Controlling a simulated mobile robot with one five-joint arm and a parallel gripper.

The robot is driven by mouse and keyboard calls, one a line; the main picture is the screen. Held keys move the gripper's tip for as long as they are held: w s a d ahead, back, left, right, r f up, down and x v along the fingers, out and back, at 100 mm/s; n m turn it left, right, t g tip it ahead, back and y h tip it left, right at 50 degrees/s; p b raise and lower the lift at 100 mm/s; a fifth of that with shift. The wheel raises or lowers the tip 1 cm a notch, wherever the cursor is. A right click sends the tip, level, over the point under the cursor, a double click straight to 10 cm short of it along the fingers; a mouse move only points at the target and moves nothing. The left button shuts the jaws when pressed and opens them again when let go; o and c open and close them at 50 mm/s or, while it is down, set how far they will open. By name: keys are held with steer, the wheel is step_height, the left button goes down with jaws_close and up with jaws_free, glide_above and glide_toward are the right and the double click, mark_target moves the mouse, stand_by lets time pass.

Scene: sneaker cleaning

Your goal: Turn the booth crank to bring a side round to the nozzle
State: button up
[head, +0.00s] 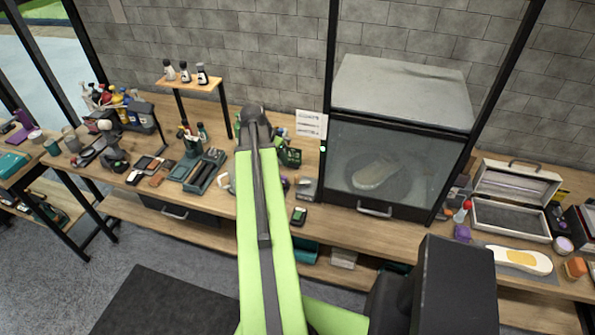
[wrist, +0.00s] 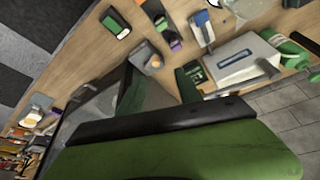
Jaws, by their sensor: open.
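The booth (head: 385,150) is a dark-framed cabinet with a grey top and a glass front. A pale sneaker (head: 377,173) shows through the glass on a round dark base. I cannot make out the crank for certain. A small grey block (head: 306,188) sits beside the booth's left front corner; in the wrist view the block (wrist: 143,52) bears a tan round part. My gripper (wrist: 182,105) is open, with green parts filling the lower wrist view. In the head view my arm hides much of the gripper, which is left of the booth. I see nothing held.
A green-edged device (head: 298,216) lies at the bench's front edge. A grey box (wrist: 238,62) and bottles crowd the bench near my gripper. An open case (head: 510,218) and a shoe sole (head: 520,260) lie right of the booth. A bottle shelf (head: 190,84) stands at left.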

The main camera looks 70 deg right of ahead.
steer(key=s+d, duration=0.1)
steer(key=s, duration=0.1)
steer(key=b, duration=1.6)
glide_toward(296, 176)
steer(key=shift+m, duration=0.3)
steer(key=x, duration=1)
steer(key=shift+f, duration=0.1)
steer(key=shift+d+f, duration=0.15)
steer(key=shift+f, duration=0.1)
steer(key=shift+r, duration=0.1)
jaws_close()
